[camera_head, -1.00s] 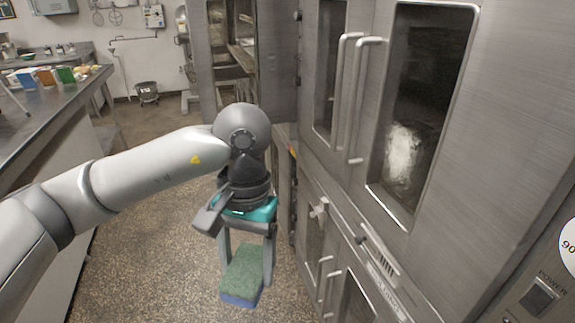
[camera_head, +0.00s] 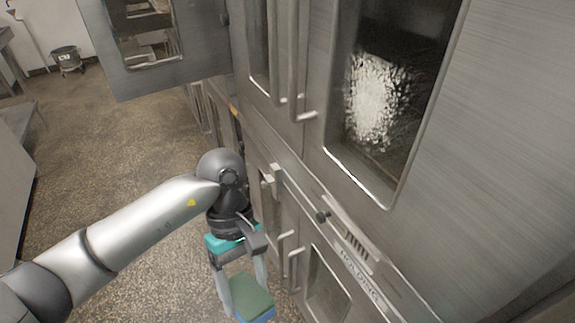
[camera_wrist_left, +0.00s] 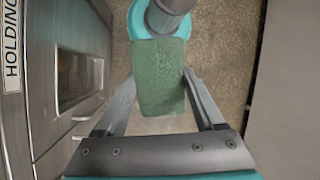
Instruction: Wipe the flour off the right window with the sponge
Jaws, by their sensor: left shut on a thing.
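The right window (camera_head: 403,38) is a dark pane in the upper oven door. A white, speckled flour patch (camera_head: 372,100) covers its left and middle part. My left gripper (camera_head: 243,292) is shut on the sponge (camera_head: 252,300), which is green on one face and blue on the other. The sponge hangs below and left of the window, apart from the oven front. In the left wrist view, the sponge's green face (camera_wrist_left: 160,75) sits between the two fingers. My right gripper is not in view.
Door handles (camera_head: 297,85) stick out left of the window. An open metal door (camera_head: 200,55) stands at the back left. A bucket (camera_head: 67,60) is farther back. Floor (camera_head: 120,150) left of the oven is clear.

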